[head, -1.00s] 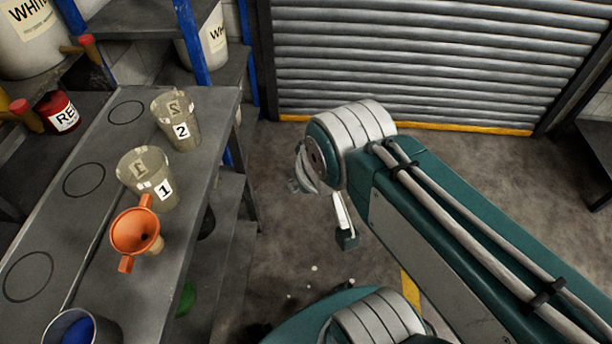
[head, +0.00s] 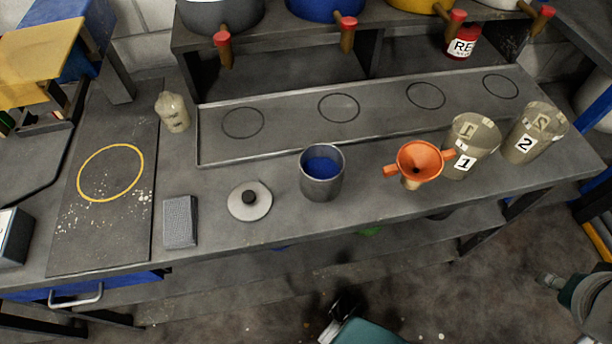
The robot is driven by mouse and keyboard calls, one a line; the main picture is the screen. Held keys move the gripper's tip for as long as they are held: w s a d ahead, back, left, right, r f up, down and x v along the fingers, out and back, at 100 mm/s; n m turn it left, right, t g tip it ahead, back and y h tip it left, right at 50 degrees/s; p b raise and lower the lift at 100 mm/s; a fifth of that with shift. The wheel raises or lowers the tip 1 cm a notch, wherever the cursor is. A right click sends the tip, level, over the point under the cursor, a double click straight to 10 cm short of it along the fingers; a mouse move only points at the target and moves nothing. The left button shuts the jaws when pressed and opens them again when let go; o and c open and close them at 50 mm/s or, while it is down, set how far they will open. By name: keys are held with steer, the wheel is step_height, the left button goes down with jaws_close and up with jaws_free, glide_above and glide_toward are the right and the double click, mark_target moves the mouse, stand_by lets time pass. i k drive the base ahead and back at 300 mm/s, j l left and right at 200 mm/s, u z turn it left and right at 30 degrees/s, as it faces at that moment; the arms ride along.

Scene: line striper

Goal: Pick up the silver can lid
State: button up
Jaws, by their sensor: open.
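The silver can lid (head: 237,210), a round pale disc with a black knob, lies flat on the grey workbench (head: 420,210). It sits between a grey block or sponge (head: 180,222) and an open metal can of blue paint (head: 321,188), touching neither. My gripper (head: 552,283) shows only in part at the lower right edge, off the bench's front side. It is open and far to the right of the lid, with nothing seen in it. The rest of my arm there is cut off by the picture's edge.
An orange funnel (head: 418,160) and cups marked 1 (head: 471,148) and 2 (head: 533,135) stand to the right. Tapped paint containers overhang the back. The bench around the lid is mostly clear.

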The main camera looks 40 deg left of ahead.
mark_target(250, 201)
steer(key=k+u, duration=0.1)
steer(key=u, duration=1.7)
